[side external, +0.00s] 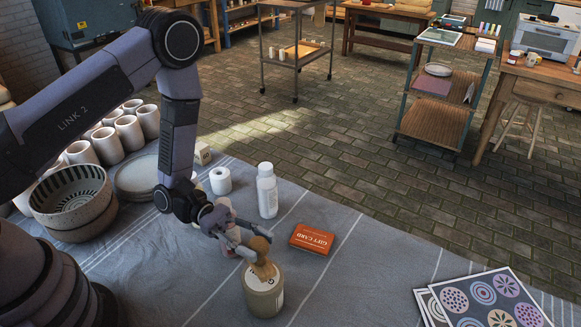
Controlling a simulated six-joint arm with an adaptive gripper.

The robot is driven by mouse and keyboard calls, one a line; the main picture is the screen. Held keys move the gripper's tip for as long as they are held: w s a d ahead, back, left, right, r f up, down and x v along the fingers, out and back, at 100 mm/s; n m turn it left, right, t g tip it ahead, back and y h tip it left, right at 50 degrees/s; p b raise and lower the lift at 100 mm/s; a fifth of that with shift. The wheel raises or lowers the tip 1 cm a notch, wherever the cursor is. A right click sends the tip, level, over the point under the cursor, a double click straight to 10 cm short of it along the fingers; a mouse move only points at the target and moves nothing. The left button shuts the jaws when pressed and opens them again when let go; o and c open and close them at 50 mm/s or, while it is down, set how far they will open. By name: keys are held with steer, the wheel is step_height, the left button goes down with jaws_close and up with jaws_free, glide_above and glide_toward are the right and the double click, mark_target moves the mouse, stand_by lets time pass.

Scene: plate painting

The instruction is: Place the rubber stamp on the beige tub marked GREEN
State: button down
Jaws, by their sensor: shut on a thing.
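The rubber stamp (264,268) has a tan, wood-coloured body and is at my gripper's fingertips. My gripper (254,248) is shut on its upper part. The beige tub (262,304) stands upright on the cloth directly below the stamp. Its pale top shows part of a dark letter, and a white label shows on its right side; the full marking cannot be read. The stamp's lower end overlaps the tub's top in this view. I cannot tell whether it touches the top or is just above it.
An orange gift card (312,239) lies right of the tub. A white bottle (267,191) and a white roll (220,181) stand behind. A patterned bowl (73,204), plates (137,178) and several cups (129,133) crowd the left. Patterned sheets (490,300) lie at right.

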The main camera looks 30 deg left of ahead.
steer(key=shift+f, duration=1.25)
steer(key=c, duration=0.7)
jaws_free()
steer(key=shift+f, duration=0.1)
steer(key=shift+c, duration=0.2)
steer(key=a, duration=1.1)
steer(key=s+a+r+m+t+y, duration=0.2)
steer(key=s+a+r+m+y, duration=0.2)
steer(key=r, duration=0.5)
steer(key=s+a+r+m+t+y, duration=0.1)
steer(key=s+a+r+m+y, duration=0.3)
steer(key=r+m+y, duration=0.4)
steer(key=s+a+r+m+t+y, duration=0.2)
steer(key=s+a+r+m+y, duration=0.2)
steer(key=r, duration=0.6)
steer(key=shift+s+a+r+m+t+y, duration=0.2)
steer(key=shift+s+r+m+t+y, duration=0.1)
steer(key=shift+m+y, duration=0.7)
